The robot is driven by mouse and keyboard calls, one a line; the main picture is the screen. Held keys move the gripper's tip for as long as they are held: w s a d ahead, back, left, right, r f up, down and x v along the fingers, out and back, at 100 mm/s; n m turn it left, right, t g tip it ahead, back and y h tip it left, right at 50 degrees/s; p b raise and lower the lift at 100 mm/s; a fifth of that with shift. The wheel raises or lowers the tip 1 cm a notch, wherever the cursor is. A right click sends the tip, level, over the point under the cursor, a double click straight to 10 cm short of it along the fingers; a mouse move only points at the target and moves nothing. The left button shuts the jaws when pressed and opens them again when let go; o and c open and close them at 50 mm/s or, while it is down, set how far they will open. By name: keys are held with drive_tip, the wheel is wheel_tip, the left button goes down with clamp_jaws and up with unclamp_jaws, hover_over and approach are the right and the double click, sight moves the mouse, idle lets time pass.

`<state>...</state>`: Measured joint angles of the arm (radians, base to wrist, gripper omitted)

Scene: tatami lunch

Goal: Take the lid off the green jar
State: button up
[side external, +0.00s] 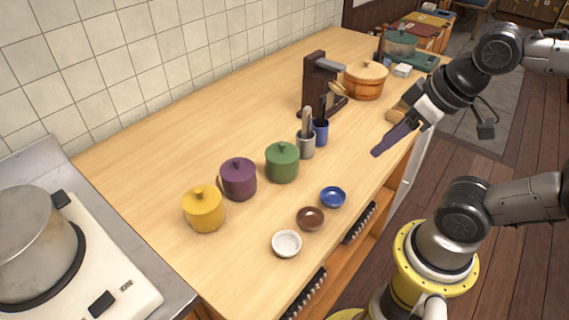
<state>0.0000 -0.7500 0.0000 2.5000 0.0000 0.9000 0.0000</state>
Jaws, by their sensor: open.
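The green jar (282,167) stands upright on the wooden counter, with its green lid (281,149) on top. It is the rightmost in a row with a purple jar (238,182) and a yellow jar (204,211), both also lidded. My gripper (377,152) is in the air to the right of the green jar, clear of it and pointing down to the left. Its dark fingers are seen nearly edge-on, so the gap between them is hard to make out. It is open, and nothing shows between the fingers.
Small blue (333,197), brown (310,218) and white (287,243) bowls lie in front of the jars. A grey holder (306,147) and a blue holder (320,130) with utensils stand just behind the green jar. A stove with a pot (35,245) is at left. Counter left of the jars is clear.

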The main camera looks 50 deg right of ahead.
drive_tip(key=shift+o, duration=0.3)
drive_tip(key=shift+o, duration=0.4)
